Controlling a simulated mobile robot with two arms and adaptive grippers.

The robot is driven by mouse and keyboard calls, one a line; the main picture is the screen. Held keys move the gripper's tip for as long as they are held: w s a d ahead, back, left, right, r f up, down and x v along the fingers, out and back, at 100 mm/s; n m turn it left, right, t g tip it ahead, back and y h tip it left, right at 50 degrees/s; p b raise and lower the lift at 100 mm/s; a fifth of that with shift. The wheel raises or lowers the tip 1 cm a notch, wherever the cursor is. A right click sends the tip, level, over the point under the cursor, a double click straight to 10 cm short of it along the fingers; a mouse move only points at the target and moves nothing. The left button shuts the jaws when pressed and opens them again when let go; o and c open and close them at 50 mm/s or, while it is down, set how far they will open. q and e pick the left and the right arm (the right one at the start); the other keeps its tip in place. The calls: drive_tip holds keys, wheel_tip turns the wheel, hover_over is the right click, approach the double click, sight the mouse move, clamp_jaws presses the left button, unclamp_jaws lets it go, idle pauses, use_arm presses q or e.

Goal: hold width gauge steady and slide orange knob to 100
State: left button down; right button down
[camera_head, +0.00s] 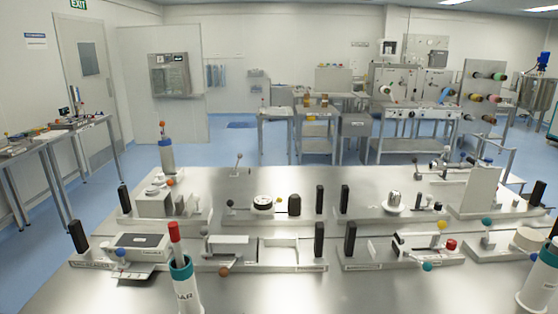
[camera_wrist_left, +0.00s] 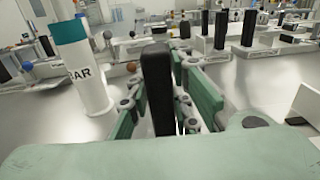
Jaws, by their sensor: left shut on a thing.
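In the left wrist view my left gripper (camera_wrist_left: 168,112) has its green-padded fingers either side of an upright black post (camera_wrist_left: 157,88) and is shut on it. The post's base is hidden by the gripper. I cannot tell which fixture is the width gauge, as the labels are too small. In the head view a dark orange knob (camera_head: 224,271) sits at the front of a white slotted fixture (camera_head: 232,246); a brighter orange knob (camera_head: 171,181) stands farther back. An orange-brown knob (camera_wrist_left: 131,67) shows beyond the left finger. Neither gripper appears in the head view.
A white cylinder with a teal rim (camera_head: 187,293) holds a red-topped item. Another teal-rimmed cylinder (camera_head: 542,278) stands front right. A cylinder marked BAR (camera_wrist_left: 85,75) stands left of my gripper. Several fixtures with black posts crowd the metal table (camera_head: 300,290); its front middle is clear.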

use_arm(q)
drive_tip(key=shift+f, duration=0.3)
drive_tip(key=c, duration=2)
unclamp_jaws()
drive_tip(key=o, duration=0.5)
drive_tip(key=shift+r, duration=0.2)
drive_tip(key=s, duration=0.8)
drive_tip(key=s+a, duration=0.1)
drive_tip(key=s, duration=0.3)
